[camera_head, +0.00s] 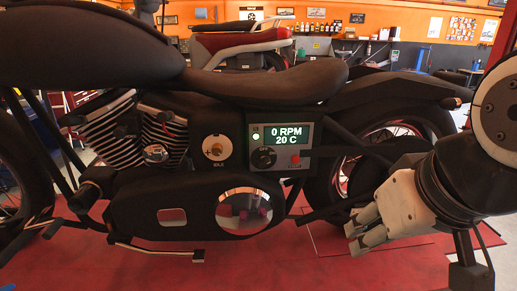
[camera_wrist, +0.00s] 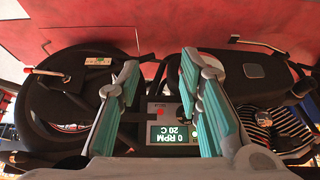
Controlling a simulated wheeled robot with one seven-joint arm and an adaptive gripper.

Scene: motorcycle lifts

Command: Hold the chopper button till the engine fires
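The black chopper (camera_head: 262,84) stands side-on across the head view. Its control panel (camera_head: 308,153) has a lit display reading 0 RPM and 20 C, a green light, a black knob (camera_head: 264,158) and a small red button (camera_head: 295,160). My gripper (camera_head: 358,226) is low and to the right of the panel, in front of the rear wheel, apart from the button. In the wrist view the panel (camera_wrist: 174,150) appears upside down between the spread teal fingers of my gripper (camera_wrist: 159,68), which is open and empty.
An idle dial (camera_head: 217,148) sits left of the panel, and a round chrome cover (camera_head: 244,209) below it. The rear wheel (camera_head: 385,140) and frame bars are close to my arm. A red motorcycle (camera_head: 240,41) stands behind. The red floor in front is clear.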

